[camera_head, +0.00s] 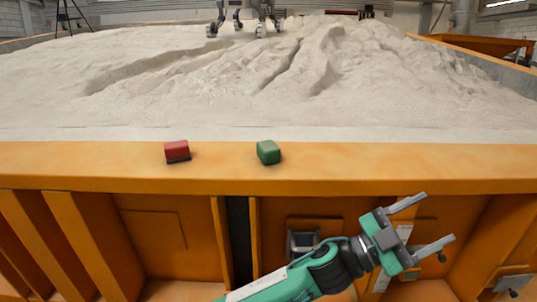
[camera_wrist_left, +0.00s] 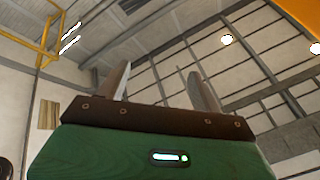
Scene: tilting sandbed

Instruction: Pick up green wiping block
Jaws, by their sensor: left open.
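The green wiping block (camera_head: 268,152) lies on the orange ledge (camera_head: 400,162) of the sandbed, near the middle of the head view. My left gripper (camera_head: 430,222) is in front of the ledge, below and to the right of the block, well apart from it. Its two grey fingers are spread, with nothing between them. In the left wrist view the fingers (camera_wrist_left: 160,88) point up towards the ceiling and the block does not show. My right gripper does not show in either view.
A red block (camera_head: 177,151) with a dark underside lies on the ledge left of the green one. Behind the ledge is pale sand (camera_head: 240,95) with grooves. A wheeled machine (camera_head: 243,20) stands at the far edge. The ledge right of the green block is clear.

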